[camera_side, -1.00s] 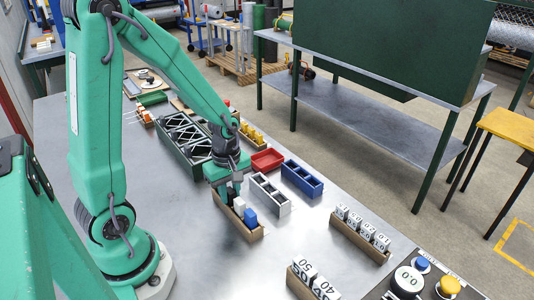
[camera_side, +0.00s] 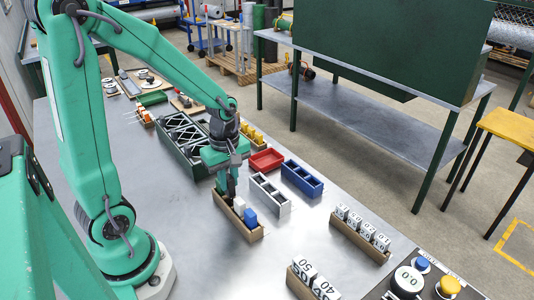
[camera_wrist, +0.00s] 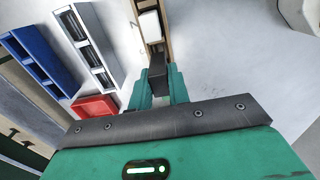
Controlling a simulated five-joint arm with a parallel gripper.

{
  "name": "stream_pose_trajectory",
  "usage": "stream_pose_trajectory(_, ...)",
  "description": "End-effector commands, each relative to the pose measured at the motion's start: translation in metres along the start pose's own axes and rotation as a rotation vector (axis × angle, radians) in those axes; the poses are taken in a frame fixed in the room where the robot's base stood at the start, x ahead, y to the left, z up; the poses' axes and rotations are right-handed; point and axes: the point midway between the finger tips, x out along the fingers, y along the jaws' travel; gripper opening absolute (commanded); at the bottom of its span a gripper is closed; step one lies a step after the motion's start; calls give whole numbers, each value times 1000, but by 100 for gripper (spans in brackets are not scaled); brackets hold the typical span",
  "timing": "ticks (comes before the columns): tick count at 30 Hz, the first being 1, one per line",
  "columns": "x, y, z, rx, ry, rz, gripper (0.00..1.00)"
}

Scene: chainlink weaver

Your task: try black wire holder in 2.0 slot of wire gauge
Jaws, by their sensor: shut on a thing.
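My gripper (camera_side: 229,188) is shut on the black wire holder (camera_wrist: 158,75), a dark block between the fingers in the wrist view. It is at the far end of a narrow wooden tray (camera_side: 251,238); I cannot tell whether the holder is clear of the tray. A white holder (camera_side: 239,206) and a blue holder (camera_side: 250,217) stand in the tray. The white one also shows in the wrist view (camera_wrist: 150,25). Small round items (camera_side: 150,79) lie at the table's far end; I cannot tell whether one is the wire gauge or make out a 2.0 slot.
Right of the tray are a white divided rack (camera_side: 270,193), a blue one (camera_side: 302,178) and a red tray (camera_side: 267,159). A dark green crate (camera_side: 180,140) stands behind my gripper. A rack of numbered white blocks (camera_side: 362,235) stands at right. The table's middle front is clear.

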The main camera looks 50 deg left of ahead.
Motion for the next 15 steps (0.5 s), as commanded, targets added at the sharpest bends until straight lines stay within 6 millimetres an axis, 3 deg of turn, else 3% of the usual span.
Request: stream_pose_trajectory(15, -1, 5, 2, 1, 0, 0, 0)
